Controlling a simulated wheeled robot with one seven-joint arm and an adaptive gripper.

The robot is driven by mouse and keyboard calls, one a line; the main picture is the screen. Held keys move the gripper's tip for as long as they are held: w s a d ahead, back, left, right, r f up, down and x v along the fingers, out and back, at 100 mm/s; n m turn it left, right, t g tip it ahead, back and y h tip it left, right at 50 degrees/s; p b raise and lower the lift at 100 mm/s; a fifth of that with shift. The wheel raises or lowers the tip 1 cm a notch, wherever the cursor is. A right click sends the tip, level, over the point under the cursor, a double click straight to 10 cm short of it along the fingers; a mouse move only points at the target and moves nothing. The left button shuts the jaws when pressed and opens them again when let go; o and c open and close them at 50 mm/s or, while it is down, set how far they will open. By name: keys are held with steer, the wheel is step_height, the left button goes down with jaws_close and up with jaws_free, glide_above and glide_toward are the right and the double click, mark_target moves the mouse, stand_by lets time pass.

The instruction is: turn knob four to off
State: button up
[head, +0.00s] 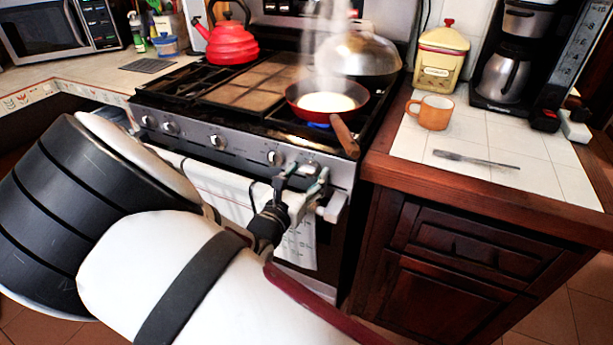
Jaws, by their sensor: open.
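Several round silver knobs line the stove's front panel (235,147). One knob (274,157) is clear to the left of my gripper. Another knob (308,168) shows at the right end of the row, partly covered by my gripper (301,177). My gripper is open, its fingers spread in front of this right-end knob; whether they touch it I cannot tell. I see no readable numbers, so which knob is four is unclear. A blue flame (318,125) burns under the red frying pan (327,103) at the front right burner.
The pan's wooden handle (345,139) sticks out over the stove's front edge above my gripper. A white towel (226,194) hangs on the oven front.

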steer(key=c, duration=1.1)
steer(key=shift+c, duration=0.2)
steer(key=shift+m, duration=0.3)
steer(key=m+b, duration=0.2)
steer(key=m, duration=0.2)
steer(key=m+b, duration=0.2)
steer(key=m, duration=0.3)
steer(key=shift+w+a, duration=0.1)
steer(key=shift+w, duration=0.1)
steer(key=m+b, duration=0.5)
steer(key=b, duration=0.1)
steer(key=shift+m, duration=0.3)
steer(key=m+b, duration=0.1)
steer(key=b, duration=0.1)
steer(key=m+b, duration=0.1)
steer(key=b, duration=0.1)
steer(key=shift+r+m+b, duration=0.25)
steer(key=shift+m+b, duration=0.1)
steer(key=shift+m, duration=0.05)
steer(key=shift+r, duration=0.1)
